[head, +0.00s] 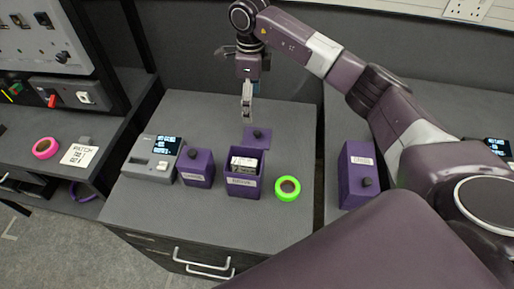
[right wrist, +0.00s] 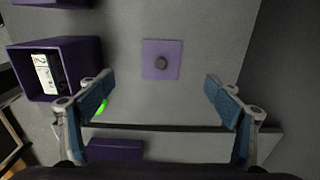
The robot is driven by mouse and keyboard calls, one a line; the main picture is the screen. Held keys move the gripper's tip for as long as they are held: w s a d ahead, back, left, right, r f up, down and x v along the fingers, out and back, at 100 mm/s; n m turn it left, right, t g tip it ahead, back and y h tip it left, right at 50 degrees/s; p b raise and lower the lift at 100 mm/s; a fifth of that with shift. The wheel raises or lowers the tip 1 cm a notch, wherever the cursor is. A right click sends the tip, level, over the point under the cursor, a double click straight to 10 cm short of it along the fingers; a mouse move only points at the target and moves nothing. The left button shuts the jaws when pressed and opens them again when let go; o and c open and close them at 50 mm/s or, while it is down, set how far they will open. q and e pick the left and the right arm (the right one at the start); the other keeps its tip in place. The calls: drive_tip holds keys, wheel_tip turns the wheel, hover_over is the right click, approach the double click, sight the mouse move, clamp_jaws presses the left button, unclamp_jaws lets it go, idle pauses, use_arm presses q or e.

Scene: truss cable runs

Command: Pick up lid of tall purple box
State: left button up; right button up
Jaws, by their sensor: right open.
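A square purple lid (head: 250,143) with a dark round knob lies on the grey counter, just behind an open purple box (head: 242,190). The box has a white label on its front and white-and-black contents inside. In the right wrist view the lid (right wrist: 150,50) lies flat with its knob near the middle, and the open box (right wrist: 67,85) is at left. My right gripper (head: 247,119) hangs fingers down above the lid. Its blue-padded fingers (right wrist: 158,82) are wide apart and empty, one to each side of the lid. My left gripper is not in view.
A lidded purple box (head: 197,172) and a grey device with a display (head: 150,160) stand left of the open box. A green tape roll (head: 287,188) lies right of it. Another lidded purple box (head: 352,172) stands farther right, across a gap between counters.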

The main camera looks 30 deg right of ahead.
drive_tip(key=b, duration=0.4)
approach(253, 137)
drive_tip(key=shift+w+f+p, duration=0.1)
drive_tip(key=shift+f+p, duration=1.1)
drive_tip(key=shift+f, duration=2.5)
drive_tip(key=c, duration=1.7)
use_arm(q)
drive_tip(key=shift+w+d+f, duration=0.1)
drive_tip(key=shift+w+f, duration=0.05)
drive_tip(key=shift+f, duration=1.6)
use_arm(e)
clamp_jaws()
